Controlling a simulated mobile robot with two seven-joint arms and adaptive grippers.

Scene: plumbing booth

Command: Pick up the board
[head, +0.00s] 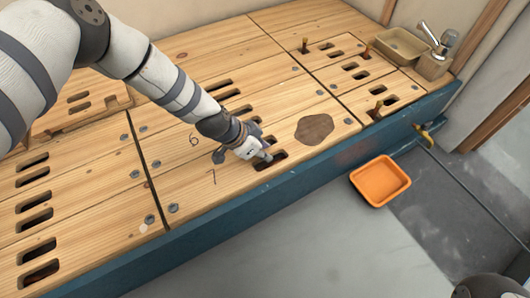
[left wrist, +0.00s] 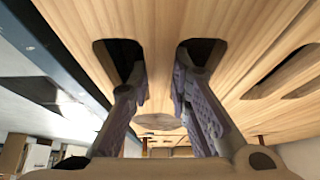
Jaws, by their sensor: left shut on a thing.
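The board (head: 235,182) is a pale wooden panel marked 7, with a dark brown stain (head: 314,128) toward its right end. It lies flat among similar panels along the blue front beam. My left gripper (head: 266,156) is at the slots near the front edge of the board. In the left wrist view its two fingers reach into two neighbouring slots and are shut on the strip of board (left wrist: 160,45) between them. The fingertips are hidden inside the slots. My right gripper is not in view.
A blue beam (head: 290,186) runs along the front edge. An orange tray (head: 381,181) lies on the grey floor beyond it. A beige basin (head: 401,46) and a tap (head: 430,35) stand at the back right. Several short upright pieces stand in the right-hand slots.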

